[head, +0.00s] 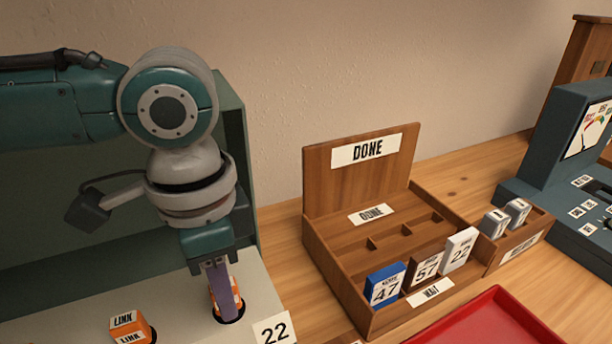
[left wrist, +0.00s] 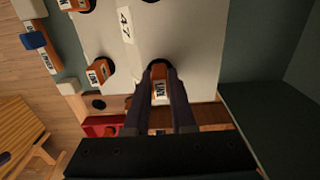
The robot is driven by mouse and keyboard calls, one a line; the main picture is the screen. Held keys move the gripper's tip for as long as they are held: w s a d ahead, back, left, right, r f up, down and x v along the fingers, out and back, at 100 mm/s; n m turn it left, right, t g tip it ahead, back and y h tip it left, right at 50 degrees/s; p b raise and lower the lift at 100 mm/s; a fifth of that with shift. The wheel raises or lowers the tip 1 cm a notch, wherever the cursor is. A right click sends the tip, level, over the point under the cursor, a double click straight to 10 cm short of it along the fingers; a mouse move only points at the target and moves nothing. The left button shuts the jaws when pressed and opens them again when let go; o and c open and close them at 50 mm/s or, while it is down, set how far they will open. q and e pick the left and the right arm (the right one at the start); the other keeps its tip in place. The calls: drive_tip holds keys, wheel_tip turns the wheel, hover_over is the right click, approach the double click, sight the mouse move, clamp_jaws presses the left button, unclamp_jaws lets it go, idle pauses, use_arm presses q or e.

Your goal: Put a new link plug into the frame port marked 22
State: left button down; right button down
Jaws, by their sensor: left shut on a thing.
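My left gripper (head: 222,298) points down over the pale frame panel (head: 262,290) and is shut on an orange link plug (head: 237,290). The plug's lower end is at a round black port (head: 230,316); how deep it sits is hidden by the fingers. A "22" label (head: 272,330) is on the panel just right of and below this port. In the left wrist view the plug (left wrist: 161,90) with its LINK label shows between the two fingers. Another orange link plug (head: 131,328) stands on the panel to the left. My right gripper is not in view.
A wooden DONE rack (head: 362,172) stands right of the panel, holding a blue 47 card (head: 384,287), a brown 57 card (head: 424,272) and a white 22 card (head: 459,252) in front. A red tray (head: 490,318) and a blue-grey meter unit (head: 567,130) are farther right.

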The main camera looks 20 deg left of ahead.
use_arm(q)
drive_tip(key=shift+f, duration=0.1)
drive_tip(key=shift+c, duration=2.2)
unclamp_jaws()
wheel_tip(320, 180, up, 8)
drive_tip(key=p, duration=0.9)
drive_tip(key=shift+f, duration=0.2)
wheel_tip(320, 180, up, 4)
drive_tip(key=p, duration=0.5)
